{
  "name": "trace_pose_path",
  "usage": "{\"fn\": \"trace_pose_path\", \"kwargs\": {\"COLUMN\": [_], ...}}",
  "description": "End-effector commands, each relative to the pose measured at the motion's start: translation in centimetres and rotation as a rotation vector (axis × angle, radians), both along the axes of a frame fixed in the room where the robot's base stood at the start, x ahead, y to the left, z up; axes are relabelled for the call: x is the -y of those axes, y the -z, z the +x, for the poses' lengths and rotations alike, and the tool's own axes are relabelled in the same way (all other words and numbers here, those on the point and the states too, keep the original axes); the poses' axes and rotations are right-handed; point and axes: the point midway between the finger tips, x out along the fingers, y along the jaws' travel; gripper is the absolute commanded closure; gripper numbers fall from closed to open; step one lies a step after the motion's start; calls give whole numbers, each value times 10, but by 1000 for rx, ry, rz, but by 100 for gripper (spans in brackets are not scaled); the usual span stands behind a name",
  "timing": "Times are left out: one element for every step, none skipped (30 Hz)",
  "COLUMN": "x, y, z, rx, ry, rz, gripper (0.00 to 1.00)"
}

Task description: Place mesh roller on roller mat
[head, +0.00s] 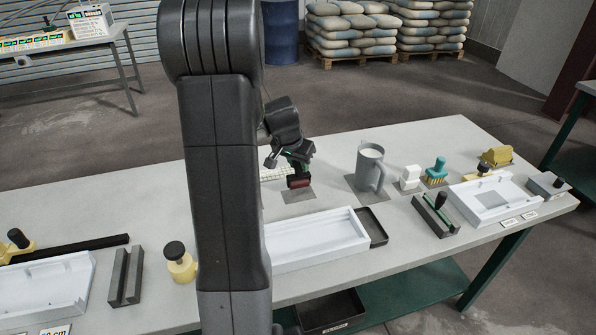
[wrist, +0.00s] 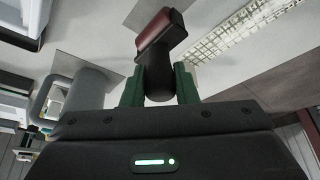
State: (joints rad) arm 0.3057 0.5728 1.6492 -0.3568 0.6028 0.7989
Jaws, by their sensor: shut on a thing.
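My gripper (head: 297,166) is shut on the black handle of the mesh roller (head: 299,182), whose dark red head points down. In the wrist view the green fingers (wrist: 159,88) clasp the handle and the red head of the roller (wrist: 160,32) sticks out beyond them. The roller is over or at a flat grey mat (head: 298,197), which I take for the roller mat. I cannot tell whether the head touches it. Part of a grey patch also shows behind the roller in the wrist view.
A long white tray (head: 318,240) and a small black tray (head: 371,226) lie in front. Brushes and a mould stand further right.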

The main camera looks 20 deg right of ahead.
Motion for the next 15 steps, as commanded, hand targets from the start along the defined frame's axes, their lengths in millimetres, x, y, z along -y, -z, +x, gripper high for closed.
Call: {"fn": "trace_pose_path", "kwargs": {"x": [0, 0, 0, 0, 0, 0, 0, 0, 0, 0, 0, 0, 0, 0, 0], "y": [9, 13, 19, 22, 25, 27, 28, 29, 29, 29, 29, 28, 28, 29, 29], "z": [-1, -1, -1, -1, -1, 0, 0, 0, 0, 0, 0, 0, 0, 0, 0], "rx": [-4, -5, -4, -4, -2, -2, -1, -1, 0, 0, 0, 0, 0, 0, 0], "ry": [-1, -1, 0, 0, -1, -1, -1, -1, -1, 0, 0, 0, 0, 0, -1], "rz": [2, 1, 1, 1, 1, 0, 0, 0, 0, 0, 0, 0, 0, 0, 0], "gripper": [100, 100, 100, 100, 100, 100, 100, 100, 100, 100, 100, 100, 100, 100, 100]}}
